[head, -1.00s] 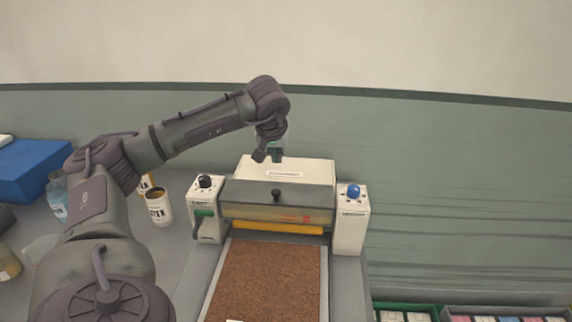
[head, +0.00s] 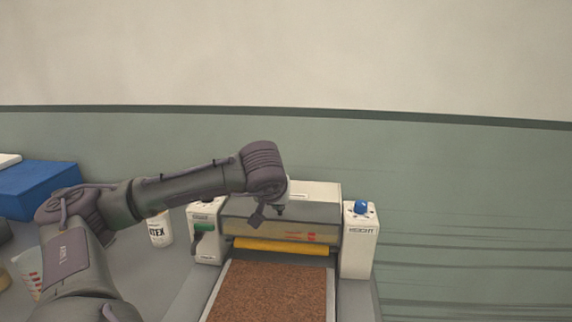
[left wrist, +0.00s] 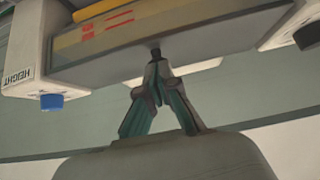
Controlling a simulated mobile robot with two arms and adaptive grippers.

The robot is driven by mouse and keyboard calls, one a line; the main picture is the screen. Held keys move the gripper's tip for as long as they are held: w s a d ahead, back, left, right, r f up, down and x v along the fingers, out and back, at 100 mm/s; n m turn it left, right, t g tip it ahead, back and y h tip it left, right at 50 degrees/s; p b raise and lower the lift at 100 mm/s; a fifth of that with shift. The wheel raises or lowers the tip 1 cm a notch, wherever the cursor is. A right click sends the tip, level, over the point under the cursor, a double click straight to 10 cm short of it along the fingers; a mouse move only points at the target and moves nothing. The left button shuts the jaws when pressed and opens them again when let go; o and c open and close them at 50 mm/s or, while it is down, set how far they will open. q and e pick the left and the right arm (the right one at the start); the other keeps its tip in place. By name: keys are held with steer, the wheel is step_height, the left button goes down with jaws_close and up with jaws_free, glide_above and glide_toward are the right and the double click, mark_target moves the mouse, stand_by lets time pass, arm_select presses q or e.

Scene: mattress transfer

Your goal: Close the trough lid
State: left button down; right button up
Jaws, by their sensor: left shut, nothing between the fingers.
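The trough (head: 270,228) of the machine has a translucent yellowish front with red marks. My left gripper (head: 258,216) is above the lid, beside the knob, partly hidden by my wrist. My right gripper is out of view.
White side posts flank the trough, the right one (head: 358,245) with a blue knob (head: 361,207). A yellow roller (head: 285,247) sits above a brown bed (head: 270,290). A white can (head: 160,231) and blue box (head: 38,190) stand left. A wall is behind.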

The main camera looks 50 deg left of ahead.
arm_select(q)
steer(key=shift+s+d+f, duration=0.1)
steer(key=shift+d+f, duration=0.05)
steer(key=shift+f, duration=0.25)
stand_by(0.3)
steer(key=shift+r, duration=0.1)
steer(key=s+d+r, duration=0.5)
steer(key=s+d, duration=0.1)
steer(key=s, duration=0.2)
steer(key=shift+d+r, duration=0.25)
steer(key=shift+r, duration=0.05)
steer(key=shift+f, duration=0.1)
